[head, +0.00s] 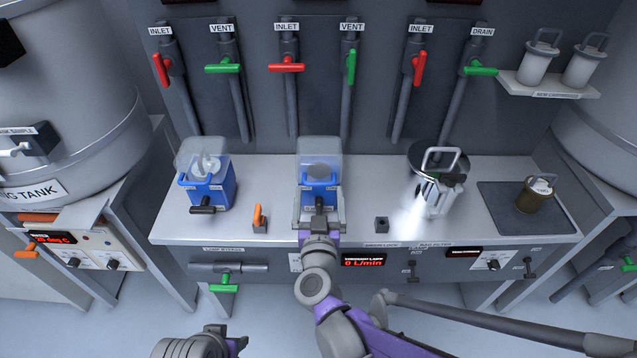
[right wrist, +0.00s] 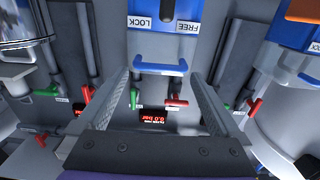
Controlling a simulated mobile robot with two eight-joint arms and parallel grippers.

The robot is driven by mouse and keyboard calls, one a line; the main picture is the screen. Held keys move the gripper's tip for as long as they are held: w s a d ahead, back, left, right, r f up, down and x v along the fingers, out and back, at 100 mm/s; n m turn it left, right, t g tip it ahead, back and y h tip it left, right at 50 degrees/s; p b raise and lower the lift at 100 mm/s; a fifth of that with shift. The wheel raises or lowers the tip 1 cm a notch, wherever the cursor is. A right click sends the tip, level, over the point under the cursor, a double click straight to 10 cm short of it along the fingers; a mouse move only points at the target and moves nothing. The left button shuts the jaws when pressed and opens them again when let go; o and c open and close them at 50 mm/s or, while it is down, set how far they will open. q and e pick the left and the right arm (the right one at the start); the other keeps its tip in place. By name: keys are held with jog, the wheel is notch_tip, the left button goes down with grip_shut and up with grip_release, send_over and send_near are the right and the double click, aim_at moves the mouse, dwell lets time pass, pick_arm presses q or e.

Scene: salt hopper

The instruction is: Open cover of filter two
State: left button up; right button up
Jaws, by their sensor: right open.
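A blue unit with a clear cover (head: 320,150) stands at the middle of the bench; no number on it is readable. In the right wrist view its blue front (right wrist: 147,14) bears the words LOCK and FREE, with a blue bar handle (right wrist: 160,68) below. My right gripper (head: 320,212) is at its front; in the right wrist view the open fingers (right wrist: 160,82) lie either side of the handle, with no contact clearly visible. The clear cover is down. My left gripper (head: 205,343) is at the bottom edge, partly cut off, its jaws unclear.
A similar blue unit (head: 205,180) stands left, with an orange lever (head: 259,218) beside it. A round black-lidded vessel (head: 438,160) and a brown pot (head: 535,197) stand right. Red and green valve handles line the back wall. A small dark block (head: 381,224) is near the right gripper.

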aim_at(319, 185)
jog(key=shift+w, duration=2.15)
grip_shut()
